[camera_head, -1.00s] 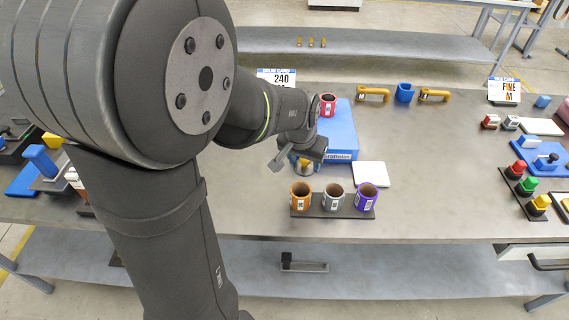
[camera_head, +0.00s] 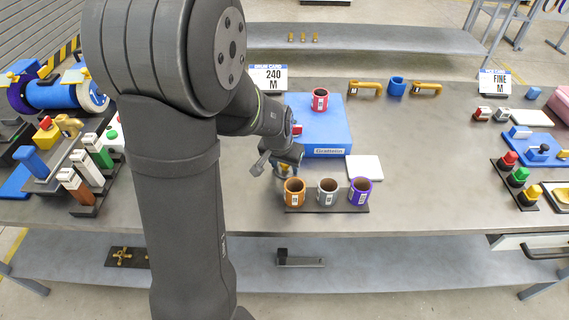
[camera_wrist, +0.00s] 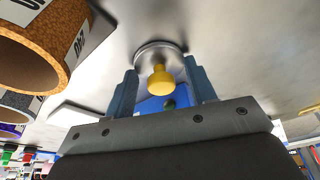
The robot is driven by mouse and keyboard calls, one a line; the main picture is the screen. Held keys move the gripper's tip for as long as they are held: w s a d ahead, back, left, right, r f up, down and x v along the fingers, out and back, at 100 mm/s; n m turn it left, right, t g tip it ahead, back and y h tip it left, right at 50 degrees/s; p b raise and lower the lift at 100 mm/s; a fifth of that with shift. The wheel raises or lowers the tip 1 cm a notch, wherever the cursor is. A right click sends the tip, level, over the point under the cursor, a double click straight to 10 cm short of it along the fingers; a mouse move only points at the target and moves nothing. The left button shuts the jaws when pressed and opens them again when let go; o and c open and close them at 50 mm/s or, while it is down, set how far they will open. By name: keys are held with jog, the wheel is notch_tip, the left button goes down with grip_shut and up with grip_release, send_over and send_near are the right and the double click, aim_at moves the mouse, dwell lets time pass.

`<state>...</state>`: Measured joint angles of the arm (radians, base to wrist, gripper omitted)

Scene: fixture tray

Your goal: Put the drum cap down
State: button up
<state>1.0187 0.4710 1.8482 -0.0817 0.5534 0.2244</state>
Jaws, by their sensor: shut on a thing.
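The drum cap is a silver disc with a yellow knob (camera_wrist: 161,80). In the wrist view it sits between the two blue-grey fingers of my gripper (camera_wrist: 161,74), which is shut on it. In the head view my gripper (camera_head: 284,164) is low over the grey bench, just behind the orange-brown sleeve (camera_head: 294,192) and in front of the blue Grabstein box (camera_head: 325,152). Only a little yellow of the cap shows there under the fingers. I cannot tell whether the disc touches the bench top.
Grey (camera_head: 328,192) and purple (camera_head: 360,191) sleeves share a dark strip with the orange-brown one, close by. A white pad (camera_head: 364,168) lies to the right. A blue drum (camera_head: 60,94) stands at far left. The bench middle right is clear.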

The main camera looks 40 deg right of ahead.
jog(key=o, duration=1)
jog(key=v, duration=1.2)
jog(key=shift+r, duration=0.1)
jog(key=x, duration=1.2)
jog(key=shift+f, duration=0.2)
jog(key=shift+r, duration=0.15)
jog(key=shift+r, duration=0.1)
